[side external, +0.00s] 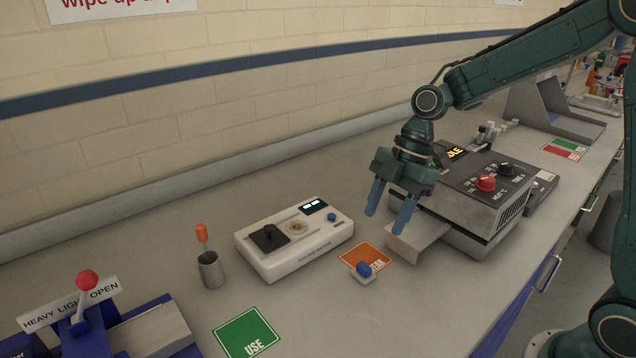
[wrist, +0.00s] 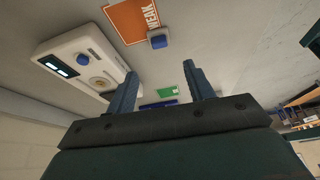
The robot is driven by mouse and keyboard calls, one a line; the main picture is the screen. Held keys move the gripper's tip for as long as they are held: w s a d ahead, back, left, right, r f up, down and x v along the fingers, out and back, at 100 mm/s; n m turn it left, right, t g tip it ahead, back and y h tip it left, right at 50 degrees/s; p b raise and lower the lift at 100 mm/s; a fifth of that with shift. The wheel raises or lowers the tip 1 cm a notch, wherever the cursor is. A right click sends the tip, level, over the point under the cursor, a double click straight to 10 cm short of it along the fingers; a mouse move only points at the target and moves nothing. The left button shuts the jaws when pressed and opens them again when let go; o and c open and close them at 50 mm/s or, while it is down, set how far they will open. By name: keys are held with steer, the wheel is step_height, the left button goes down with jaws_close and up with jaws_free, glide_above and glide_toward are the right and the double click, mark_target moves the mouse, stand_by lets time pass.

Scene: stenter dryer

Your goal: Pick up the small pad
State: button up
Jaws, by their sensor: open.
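A small pale block with a blue knob on top, which looks like the small pad (side external: 363,271), sits at the near edge of the orange card (side external: 357,252) on the bench. In the wrist view the small pad (wrist: 158,41) shows as a blue-topped piece beside the orange card (wrist: 124,20), beyond my fingertips. My gripper (side external: 387,221) is open and empty, its two blue fingers pointing down above the bench. It is apart from the pad, above and slightly to its right in the side view. In the wrist view my gripper (wrist: 160,70) has clear space between its fingers.
A white instrument (side external: 300,262) lies left of the card. The grey dryer (side external: 480,205) with its metal tray (side external: 418,240) stands close on the right. A metal cup (side external: 210,270), a green card (side external: 247,331) and a blue lever device (side external: 80,322) are farther left.

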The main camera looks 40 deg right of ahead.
glide_above(365, 265)
steer(key=d, duration=0.2)
steer(key=shift+f, duration=2.6)
steer(key=shift+d+x, duration=0.2)
steer(key=shift+x, duration=2.35)
steer(key=shift+f, duration=0.1)
steer(key=shift+s, duration=0.1)
steer(key=c, duration=1)
